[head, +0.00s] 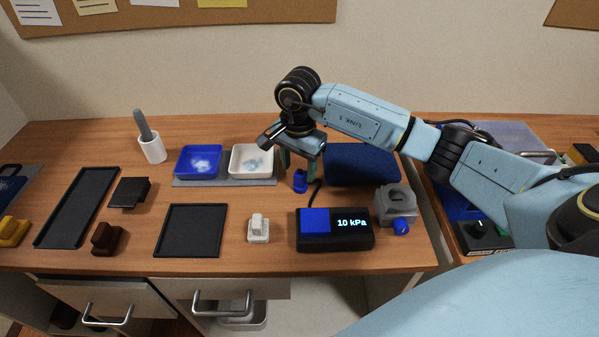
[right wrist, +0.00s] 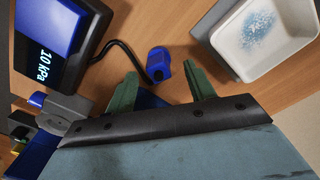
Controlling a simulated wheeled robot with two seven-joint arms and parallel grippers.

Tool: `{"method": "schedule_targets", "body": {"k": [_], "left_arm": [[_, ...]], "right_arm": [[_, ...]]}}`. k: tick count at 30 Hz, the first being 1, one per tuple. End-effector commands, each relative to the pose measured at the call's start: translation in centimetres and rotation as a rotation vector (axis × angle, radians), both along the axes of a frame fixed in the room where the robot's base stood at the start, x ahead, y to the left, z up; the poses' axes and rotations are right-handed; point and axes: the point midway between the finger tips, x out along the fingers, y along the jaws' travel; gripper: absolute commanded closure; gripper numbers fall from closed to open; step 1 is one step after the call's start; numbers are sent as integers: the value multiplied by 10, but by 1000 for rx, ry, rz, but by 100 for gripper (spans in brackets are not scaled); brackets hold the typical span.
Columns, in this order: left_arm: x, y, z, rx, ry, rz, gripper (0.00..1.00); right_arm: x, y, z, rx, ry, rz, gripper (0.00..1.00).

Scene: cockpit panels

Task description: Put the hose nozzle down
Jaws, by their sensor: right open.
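The blue hose nozzle (head: 300,182) appears to rest on the wooden table, behind the black pressure box (head: 351,240) that reads 10 kPa. A black hose (head: 315,193) runs from the nozzle to the box. In the right wrist view the nozzle (right wrist: 158,62) lies ahead of and between the two green fingers, with a gap on each side. My right gripper (head: 298,168) is open just above the nozzle and points down; it also shows open and empty in the right wrist view (right wrist: 162,88). My left gripper is not in view.
A white tray (head: 252,173) and a blue tray (head: 199,175), both with bluish-white contents, stand to the left. A dark blue pad (head: 362,167) lies close on the right. A grey block (head: 396,198) stands right of the box. Bare wood lies in front of the white tray.

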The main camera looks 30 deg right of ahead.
Motion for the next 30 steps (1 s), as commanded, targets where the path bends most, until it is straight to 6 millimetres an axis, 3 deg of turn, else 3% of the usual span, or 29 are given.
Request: {"method": "schedule_targets", "body": {"k": [1, 6, 12, 30], "left_arm": [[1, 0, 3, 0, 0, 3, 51], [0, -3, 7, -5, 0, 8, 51], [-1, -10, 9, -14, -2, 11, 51], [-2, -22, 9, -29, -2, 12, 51]], "right_arm": [[1, -1, 15, -2, -6, 0, 46], [1, 0, 53, -1, -5, -1, 46], [0, 0, 81, -1, 0, 0, 46], [0, 0, 90, 0, 1, -1, 46]]}}
